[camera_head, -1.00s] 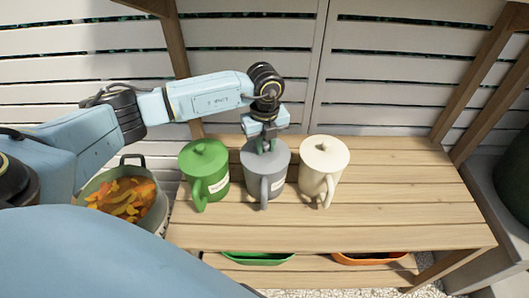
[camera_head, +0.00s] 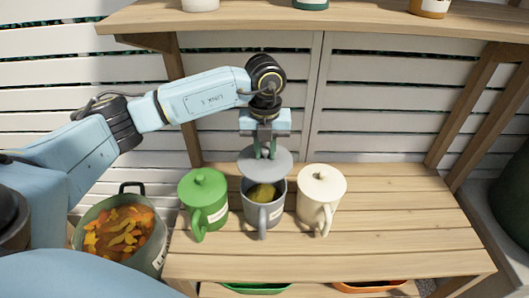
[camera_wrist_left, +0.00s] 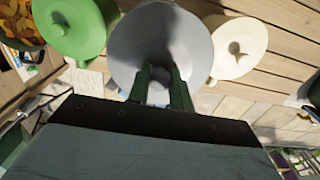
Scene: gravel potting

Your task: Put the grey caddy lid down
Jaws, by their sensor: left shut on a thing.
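The grey caddy lid (camera_head: 272,160) is held by my left gripper (camera_head: 265,152), which is shut on its knob. The lid is above and behind the grey caddy (camera_head: 263,212), apart from its rim. The grey caddy stands uncovered on the wooden bench, with yellowish-brown stuff inside. In the left wrist view the lid (camera_wrist_left: 158,45) fills the middle beyond my fingers and hides the grey caddy. My right gripper is not in view.
A lidded green caddy (camera_head: 203,205) stands left of the grey one and a lidded cream caddy (camera_head: 320,200) right of it. The bench (camera_head: 390,215) is clear to the right. A bin of orange leaves (camera_head: 150,262) is at left. A shelf (camera_head: 350,20) runs above.

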